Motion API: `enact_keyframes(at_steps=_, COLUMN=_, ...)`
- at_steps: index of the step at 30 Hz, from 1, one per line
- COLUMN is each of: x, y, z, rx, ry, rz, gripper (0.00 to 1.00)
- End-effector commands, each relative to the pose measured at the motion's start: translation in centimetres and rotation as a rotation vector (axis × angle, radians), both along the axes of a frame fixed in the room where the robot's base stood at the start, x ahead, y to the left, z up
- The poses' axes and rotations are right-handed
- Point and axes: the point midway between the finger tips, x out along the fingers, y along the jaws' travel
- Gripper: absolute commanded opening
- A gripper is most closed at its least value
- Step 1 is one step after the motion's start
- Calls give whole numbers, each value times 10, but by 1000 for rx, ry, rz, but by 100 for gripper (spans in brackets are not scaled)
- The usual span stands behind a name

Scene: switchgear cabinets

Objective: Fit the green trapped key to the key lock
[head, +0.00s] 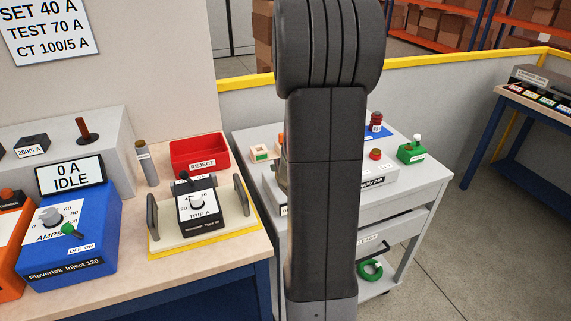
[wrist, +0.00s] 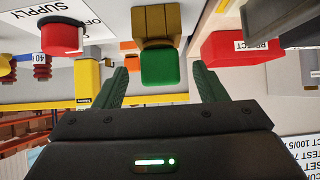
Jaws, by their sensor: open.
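A green block (wrist: 160,67), which looks like the trapped key, shows in the middle of the wrist view. It meets a brass-coloured block (wrist: 156,25) on the grey box with the SUPPLY label. I cannot tell whether the brass block is the key lock, or whether the green block sits in it. My gripper (wrist: 162,78) is open, its green fingers on either side of the green block with a gap at each side. In the head view my arm hides the gripper and this part of the cart.
The grey cart (head: 432,192) carries a red button (head: 375,154) and a green block with a white knob (head: 411,153). On the bench at left stand a red REJECT bin (head: 199,154), a relay in a fixture (head: 198,207) and a blue injector (head: 68,238).

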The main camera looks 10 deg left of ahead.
Motion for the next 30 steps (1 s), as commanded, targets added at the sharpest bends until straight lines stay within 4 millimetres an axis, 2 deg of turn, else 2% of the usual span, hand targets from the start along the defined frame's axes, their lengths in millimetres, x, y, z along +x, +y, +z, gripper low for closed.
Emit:
enact_keyframes(at_steps=1, x=-7, y=-6, z=11, rx=1, ry=-3, rz=-2, gripper=65)
enact_keyframes(at_steps=6, x=-33, y=-23, z=35, rx=0, ry=-1, rz=-3, gripper=65)
enact_keyframes(at_steps=13, x=-60, y=-41, z=60, rx=1, ry=-2, rz=-2, gripper=65)
enact_keyframes(at_steps=19, x=-71, y=-48, z=66, rx=1, ry=-1, rz=0, gripper=65)
enact_keyframes(at_steps=30, x=-71, y=-48, z=65, rx=0, ry=0, rz=0, gripper=65)
